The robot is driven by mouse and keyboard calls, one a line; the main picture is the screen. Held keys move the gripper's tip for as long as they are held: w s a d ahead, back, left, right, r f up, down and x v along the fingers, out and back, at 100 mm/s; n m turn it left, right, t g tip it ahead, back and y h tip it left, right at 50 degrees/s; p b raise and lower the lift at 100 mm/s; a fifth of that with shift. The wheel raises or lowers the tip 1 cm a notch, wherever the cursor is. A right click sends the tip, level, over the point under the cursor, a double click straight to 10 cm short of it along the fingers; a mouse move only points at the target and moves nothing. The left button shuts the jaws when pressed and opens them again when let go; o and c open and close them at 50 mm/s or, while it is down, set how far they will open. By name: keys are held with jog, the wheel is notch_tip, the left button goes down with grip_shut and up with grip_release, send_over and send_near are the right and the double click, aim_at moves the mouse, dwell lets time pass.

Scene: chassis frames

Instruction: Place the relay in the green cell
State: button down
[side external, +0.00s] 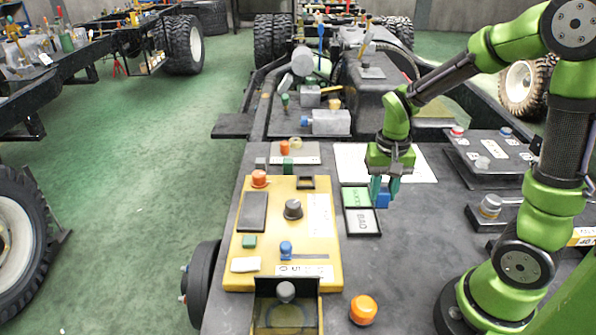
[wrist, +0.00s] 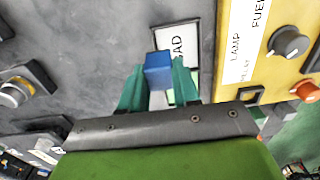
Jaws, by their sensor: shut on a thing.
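The relay looks to be the blue block (side external: 383,200) between the green-blue fingers of my gripper (side external: 384,188). My gripper is shut on it and points down. In the wrist view the blue block (wrist: 158,72) sticks out past the fingertips of my gripper (wrist: 159,84). In the side view the green cell (side external: 356,198) lies just left of the block, beside a grey-white cell marked BAD (side external: 363,222). The block's height above the surface is unclear.
A yellow panel (side external: 240,262) with knobs and buttons stands left of the cells. A white sheet (side external: 425,165) lies behind my gripper. A dark box (side external: 490,150) is at right, and an orange knob (side external: 363,309) is in front.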

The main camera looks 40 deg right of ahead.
jog(key=s+f, duration=0.2)
jog(key=s, duration=0.3)
jog(key=w+d, duration=0.2)
jog(key=w, duration=0.3)
jog(key=w+d+f, duration=0.1)
jog(key=w+d, duration=0.1)
jog(key=w, duration=0.3)
jog(key=w+d, duration=0.1)
jog(key=w, duration=0.3)
jog(key=shift+w+d+f, duration=0.25)
jog(key=shift+w+d, duration=0.15)
jog(key=shift+w+d+f, duration=0.1)
jog(key=shift+w+f, duration=0.1)
jog(key=shift+f, duration=1.55)
jog(key=shift+f, duration=0.1)
jog(key=c, duration=0.8)
grip_release()
jog(key=shift+f, duration=0.1)
